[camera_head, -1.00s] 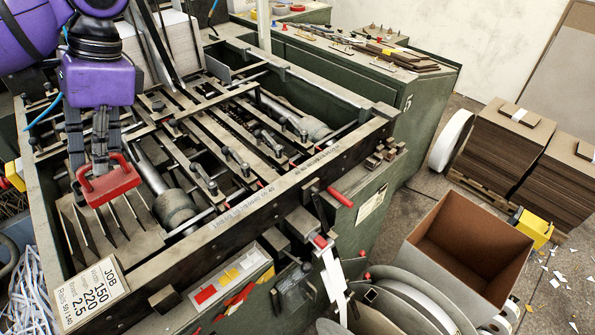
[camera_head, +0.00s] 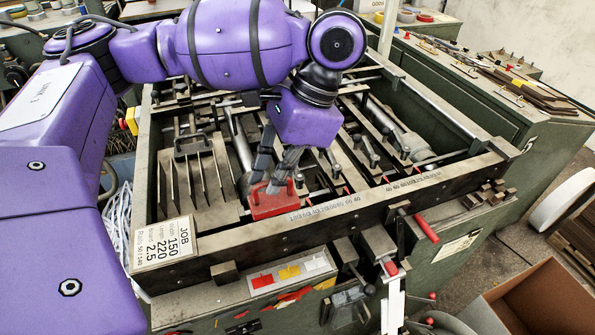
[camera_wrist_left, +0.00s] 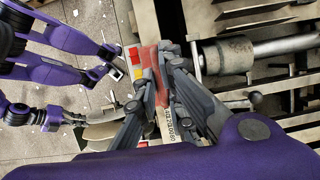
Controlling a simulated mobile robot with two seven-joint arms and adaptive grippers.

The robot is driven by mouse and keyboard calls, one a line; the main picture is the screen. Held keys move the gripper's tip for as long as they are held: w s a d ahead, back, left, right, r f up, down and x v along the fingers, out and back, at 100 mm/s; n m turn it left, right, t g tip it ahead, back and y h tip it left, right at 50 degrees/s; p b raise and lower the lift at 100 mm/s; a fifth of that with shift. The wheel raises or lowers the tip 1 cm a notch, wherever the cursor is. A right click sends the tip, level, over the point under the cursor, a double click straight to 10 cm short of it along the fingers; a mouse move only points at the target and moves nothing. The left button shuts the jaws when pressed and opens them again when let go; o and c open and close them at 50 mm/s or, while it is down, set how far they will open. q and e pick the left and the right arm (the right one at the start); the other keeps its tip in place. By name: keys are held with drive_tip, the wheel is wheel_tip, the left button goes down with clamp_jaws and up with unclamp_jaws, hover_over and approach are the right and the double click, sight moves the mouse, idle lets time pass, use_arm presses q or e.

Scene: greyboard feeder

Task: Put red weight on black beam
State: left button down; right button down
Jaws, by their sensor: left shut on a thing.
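The red weight (camera_head: 274,203) is a red block with a handle. My left gripper (camera_head: 279,182) is shut on it, just behind the machine's front rail. The weight also shows in the left wrist view (camera_wrist_left: 153,72), between the gripper's fingers (camera_wrist_left: 168,75). The black beam appears to be the dark front rail (camera_head: 345,219), with a scale strip along its top. The weight overlaps the rail's inner edge in the head view; I cannot tell whether they touch. The weight's far side is hidden by the fingers.
Upright comb plates (camera_head: 205,180) stand left of the weight. A round metal cylinder (camera_wrist_left: 228,56) lies close to it in the left wrist view. A JOB card (camera_head: 163,241) sits at the front-left corner. An open cardboard box (camera_head: 540,305) stands at lower right.

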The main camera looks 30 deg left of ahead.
sight(282, 200)
use_arm(q)
drive_tip(key=shift+d+f, duration=0.5)
drive_tip(key=shift+f, duration=0.2)
wheel_tip(282, 200, down, 3)
drive_tip(key=shift+d+f+b, duration=0.15)
drive_tip(key=shift+b, duration=0.2)
use_arm(e)
drive_tip(key=shift+s+d+f, duration=0.4)
drive_tip(key=shift+s+f, duration=0.15)
drive_tip(key=shift+w+r, duration=0.1)
drive_tip(key=shift+w, duration=0.05)
use_arm(q)
drive_tip(key=c, duration=1.9)
unclamp_jaws()
drive_tip(key=shift+f, duration=0.1)
drive_tip(key=shift+o, duration=0.2)
use_arm(e)
drive_tip(key=shift+a, duration=0.1)
